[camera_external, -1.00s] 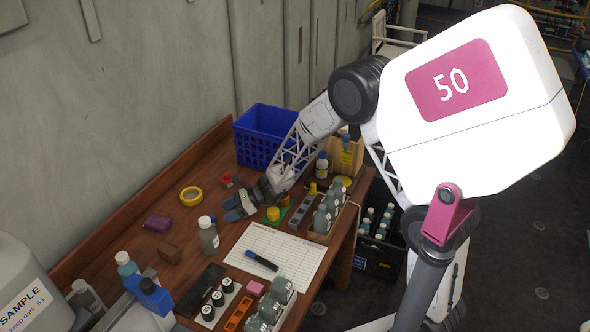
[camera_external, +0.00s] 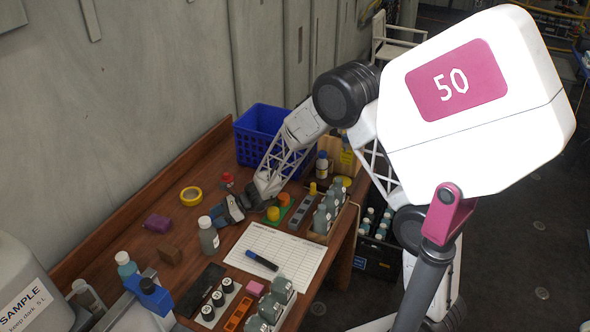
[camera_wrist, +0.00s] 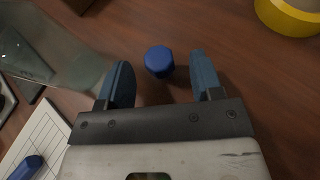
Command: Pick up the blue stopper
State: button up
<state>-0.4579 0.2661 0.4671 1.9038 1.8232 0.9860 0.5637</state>
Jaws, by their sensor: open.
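The blue stopper (camera_wrist: 159,61) is a small faceted cap on the brown wooden table. In the wrist view it sits in the gap between the tips of my two blue fingers, slightly beyond them and apart from both. My gripper (camera_wrist: 160,78) is open and empty. In the outside view my gripper (camera_external: 222,213) is low over the table, beside the clear bottle with a white cap (camera_external: 208,236). I cannot make out the stopper in the outside view; my gripper seems to cover it.
The clear bottle also shows close to my left finger in the wrist view (camera_wrist: 45,52). A yellow tape roll (camera_external: 191,196) lies further back. A white sheet (camera_external: 272,252) with a blue marker (camera_external: 262,260) lies in front. A green plate with coloured pegs (camera_external: 279,212) stands right.

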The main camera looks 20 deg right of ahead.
aim_at(214, 218)
jog(key=shift+x, duration=1.05)
jog(key=shift+c, duration=0.4)
jog(key=c, duration=0.9)
jog(key=shift+r, duration=0.1)
jog(key=shift+r, duration=0.7)
jog(key=shift+s+d+r, duration=0.2)
jog(key=shift+r, duration=0.3)
jog(key=shift+s+d+r, duration=0.15)
jog(key=shift+r, duration=0.4)
jog(key=s+d, duration=0.3)
jog(key=s, duration=0.1)
jog(key=s+d+r, duration=0.1)
jog(key=s+d, duration=0.2)
jog(key=s, duration=0.1)
jog(key=s+d, duration=0.3)
jog(key=s, duration=0.1)
jog(key=shift+r, duration=0.15)
